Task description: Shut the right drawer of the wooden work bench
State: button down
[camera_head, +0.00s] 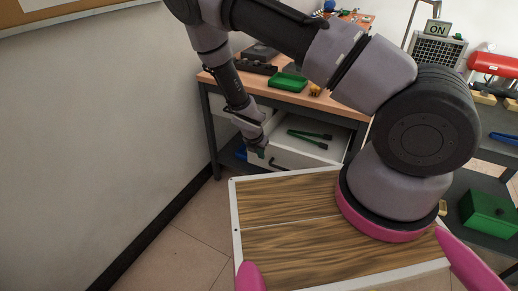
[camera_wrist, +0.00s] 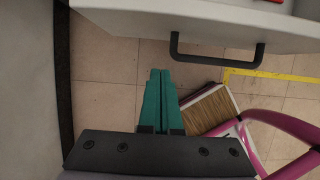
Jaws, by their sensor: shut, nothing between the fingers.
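The wooden work bench (camera_head: 330,104) stands ahead, with a wooden top and dark legs. Its right drawer (camera_head: 313,151) is pulled out, and green-handled tools (camera_head: 310,138) lie inside. The drawer's white front (camera_wrist: 290,38) crosses the top of the wrist view, with its black bar handle (camera_wrist: 217,58). My gripper (camera_head: 257,153) is at the left part of that front. In the wrist view its teal fingers (camera_wrist: 160,72) are together and empty, left of the handle and apart from it. Whether the fingertips touch the front, I cannot tell.
A green box (camera_head: 288,82) and other items lie on the bench top. A wall (camera_head: 100,120) runs along the left. A second dark-framed bench with a green box (camera_head: 488,213) is at the right. Tiled floor (camera_head: 190,245) is clear at the left.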

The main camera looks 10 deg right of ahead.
aim_at(267, 152)
jog(key=shift+w+d+f, duration=0.8)
jog(key=shift+w+f, duration=0.05)
jog(key=shift+w, duration=0.25)
jog(key=shift+w+d+f, duration=0.75)
jog(key=shift+w+f, duration=0.05)
jog(key=shift+w, duration=0.25)
jog(key=w+d, duration=0.7)
jog(key=w, duration=0.2)
jog(key=w+d, duration=0.7)
jog(key=w, duration=0.3)
